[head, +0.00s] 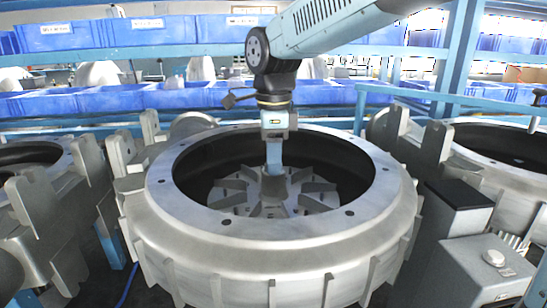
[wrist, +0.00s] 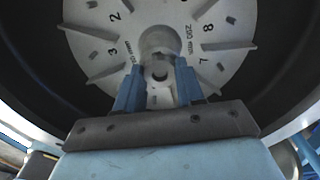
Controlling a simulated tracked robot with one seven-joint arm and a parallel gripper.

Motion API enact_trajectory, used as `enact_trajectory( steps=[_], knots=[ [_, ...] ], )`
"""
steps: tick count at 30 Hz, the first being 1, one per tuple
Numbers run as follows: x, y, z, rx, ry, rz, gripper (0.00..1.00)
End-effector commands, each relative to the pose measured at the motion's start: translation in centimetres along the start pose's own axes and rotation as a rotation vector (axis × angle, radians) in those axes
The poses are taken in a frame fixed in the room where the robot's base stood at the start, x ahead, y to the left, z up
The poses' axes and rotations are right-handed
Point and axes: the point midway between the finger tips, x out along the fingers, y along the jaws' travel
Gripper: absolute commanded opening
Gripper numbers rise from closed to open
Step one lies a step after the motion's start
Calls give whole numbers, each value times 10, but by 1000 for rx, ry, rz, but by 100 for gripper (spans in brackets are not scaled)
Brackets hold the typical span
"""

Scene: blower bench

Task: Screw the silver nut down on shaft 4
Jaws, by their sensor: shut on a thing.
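In the wrist view, my gripper (wrist: 157,85) has its two blue fingers shut on a small silver nut (wrist: 159,71), a round part with a dark centre. It sits beside the raised round hub (wrist: 160,42) of the pale finned disc (wrist: 215,45). The disc carries numbers; 2, 3, 7 and 8 are readable, and I cannot see a 4. The shaft under the nut is hidden. In the head view, my gripper (head: 274,155) points down into the round grey housing (head: 280,242), over the disc's fins (head: 235,190). The nut cannot be made out there.
The housing's thick rim surrounds my gripper, with a dark inner wall (head: 345,180). Similar housings stand at left (head: 30,155) and right (head: 505,145). A grey box with a knob (head: 493,258) stands at front right. Blue bins (head: 150,35) line shelves behind.

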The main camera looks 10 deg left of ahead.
Motion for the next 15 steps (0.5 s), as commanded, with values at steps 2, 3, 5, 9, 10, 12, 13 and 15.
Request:
enact_trajectory(
  steps=[2, 3, 5, 9, 10, 12, 13, 15],
  knots=[
    [0, 0, 0, 75, 0, 0, 4],
    [0, 0, 0, 115, 0, 0, 4],
    [0, 0, 0, 176, 0, 0, 4],
    [0, 0, 0, 316, 0, 0, 4],
    [0, 0, 0, 346, 0, 0, 4],
    [0, 0, 0, 413, 0, 0, 4],
    [0, 0, 0, 437, 0, 0, 4],
    [0, 0, 0, 484, 0, 0, 4]
  ],
)
